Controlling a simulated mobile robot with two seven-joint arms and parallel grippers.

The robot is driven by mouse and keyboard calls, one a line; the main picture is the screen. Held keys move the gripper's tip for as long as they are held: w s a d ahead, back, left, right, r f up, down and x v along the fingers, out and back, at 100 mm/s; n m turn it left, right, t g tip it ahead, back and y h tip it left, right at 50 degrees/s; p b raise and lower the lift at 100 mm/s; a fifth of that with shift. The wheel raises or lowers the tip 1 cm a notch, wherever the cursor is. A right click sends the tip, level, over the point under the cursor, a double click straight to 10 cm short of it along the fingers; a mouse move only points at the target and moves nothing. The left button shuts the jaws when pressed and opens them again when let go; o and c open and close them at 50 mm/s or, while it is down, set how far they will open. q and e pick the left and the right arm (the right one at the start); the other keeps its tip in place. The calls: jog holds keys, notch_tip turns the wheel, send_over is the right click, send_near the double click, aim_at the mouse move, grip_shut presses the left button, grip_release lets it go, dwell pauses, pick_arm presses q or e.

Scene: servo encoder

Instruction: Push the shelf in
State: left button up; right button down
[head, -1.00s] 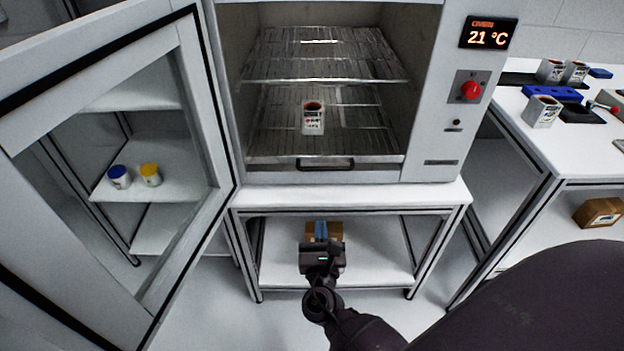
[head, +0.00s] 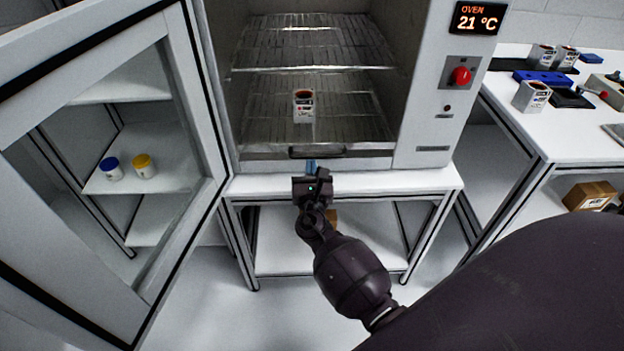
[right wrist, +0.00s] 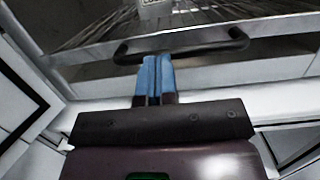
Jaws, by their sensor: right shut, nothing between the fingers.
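The oven's lower wire shelf (head: 350,112) has a front plate with a dark handle (head: 317,152). A white container with a dark top (head: 303,106) stands on it. The handle also shows in the right wrist view (right wrist: 185,48), with the container's base above it. My right gripper (head: 311,167) is shut and empty, just below the handle in the head view. In the right wrist view its blue fingertips (right wrist: 155,75) are together and overlap the lower edge of the handle; I cannot tell whether they touch it. My left gripper is out of view.
The oven door (head: 193,90) stands open at the left. An upper wire shelf (head: 310,45) is empty. A white table (head: 430,180) bears the oven. A side bench (head: 545,140) with containers and blue racks stands at the right.

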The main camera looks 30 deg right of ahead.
jog(key=shift+w+d, duration=0.15)
jog(key=shift+w, duration=0.1)
